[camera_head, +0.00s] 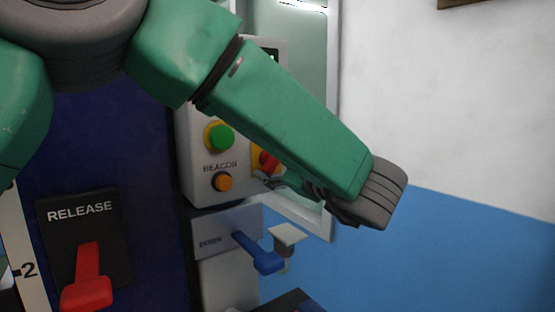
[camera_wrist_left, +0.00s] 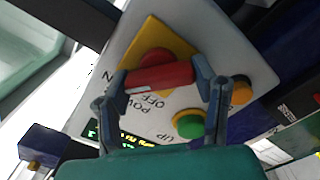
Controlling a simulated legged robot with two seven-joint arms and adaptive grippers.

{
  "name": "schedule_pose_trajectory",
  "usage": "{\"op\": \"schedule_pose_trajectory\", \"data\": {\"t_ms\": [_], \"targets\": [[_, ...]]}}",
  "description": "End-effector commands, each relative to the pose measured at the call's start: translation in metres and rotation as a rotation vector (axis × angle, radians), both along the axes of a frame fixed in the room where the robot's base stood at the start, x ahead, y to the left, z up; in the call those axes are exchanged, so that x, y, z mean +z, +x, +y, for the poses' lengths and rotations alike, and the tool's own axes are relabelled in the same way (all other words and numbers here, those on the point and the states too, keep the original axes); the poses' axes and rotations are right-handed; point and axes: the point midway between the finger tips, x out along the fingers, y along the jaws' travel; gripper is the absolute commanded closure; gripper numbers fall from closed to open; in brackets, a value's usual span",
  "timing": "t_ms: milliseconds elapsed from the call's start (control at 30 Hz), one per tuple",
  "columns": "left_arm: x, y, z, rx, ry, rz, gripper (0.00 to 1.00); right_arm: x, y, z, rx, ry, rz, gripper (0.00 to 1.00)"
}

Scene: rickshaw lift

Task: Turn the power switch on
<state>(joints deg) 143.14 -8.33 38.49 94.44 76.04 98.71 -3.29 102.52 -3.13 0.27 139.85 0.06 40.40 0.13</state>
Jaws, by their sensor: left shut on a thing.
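The power switch is a red rotary handle on a yellow plate; it is partly hidden behind my left arm in the head view (camera_head: 268,162). In the left wrist view the red handle (camera_wrist_left: 158,79) lies crosswise between the two fingers of my left gripper (camera_wrist_left: 163,80). The gripper is shut on it, one finger at each end. The OFF and POWER letters show below the handle, and an ON label lies near its left end. In the head view my left gripper (camera_head: 268,181) is at the panel, mostly hidden by its own arm.
The pale control box (camera_head: 193,165) bears a green button (camera_head: 221,137) and an orange beacon button (camera_head: 222,182). Below it is a blue lever (camera_head: 258,253). A red release lever (camera_head: 87,277) is at the lower left.

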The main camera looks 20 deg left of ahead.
Motion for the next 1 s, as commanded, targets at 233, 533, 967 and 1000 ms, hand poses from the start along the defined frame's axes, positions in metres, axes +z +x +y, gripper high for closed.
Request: {"op": "schedule_pose_trajectory", "data": {"t_ms": [233, 533, 967, 1000], "targets": [[0.001, 0.000, 0.001, 0.002, 0.000, -0.002, 0.26, 0.000, 0.000, 0.000, 0.000, 0.000, 0.000, 0.60], [0.002, -0.004, -0.006, 0.000, 0.002, -0.003, 0.26, 0.001, -0.003, 0.000, 0.000, 0.000, -0.002, 0.60], [0.000, -0.038, -0.053, 0.000, 0.003, -0.001, 0.26, 0.001, -0.002, 0.000, 0.000, 0.000, -0.003, 0.60], [-0.001, -0.041, -0.056, 0.000, 0.003, -0.001, 0.26, 0.001, -0.002, 0.000, 0.000, 0.000, -0.003, 0.60]]}}
